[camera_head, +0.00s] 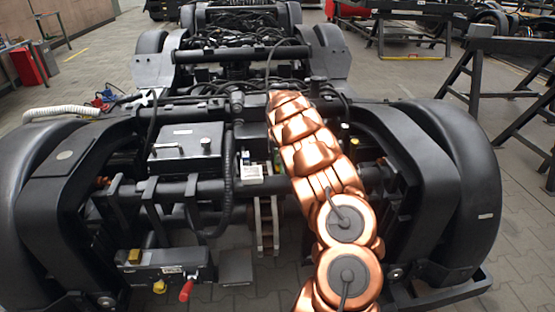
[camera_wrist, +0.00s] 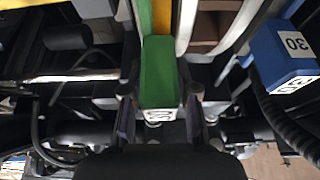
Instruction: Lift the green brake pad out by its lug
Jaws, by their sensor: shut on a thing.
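The green brake pad (camera_wrist: 158,70) is in the middle of the wrist view, with a white number label on its near end. My gripper (camera_wrist: 160,112) has one finger on each side of that end and is shut on the pad; the lug itself is hard to make out between the fingers. The pad still stands beside a yellow piece (camera_wrist: 161,14) and pale curved plates. In the head view my copper arm reaches over the bogie frame, and my gripper is hidden behind it.
A blue block (camera_wrist: 283,57) labelled 30 stands to the right in the wrist view, with a ribbed black hose below it. In the head view a black box (camera_head: 185,147) and a red-handled lever (camera_head: 187,289) are left of my arm.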

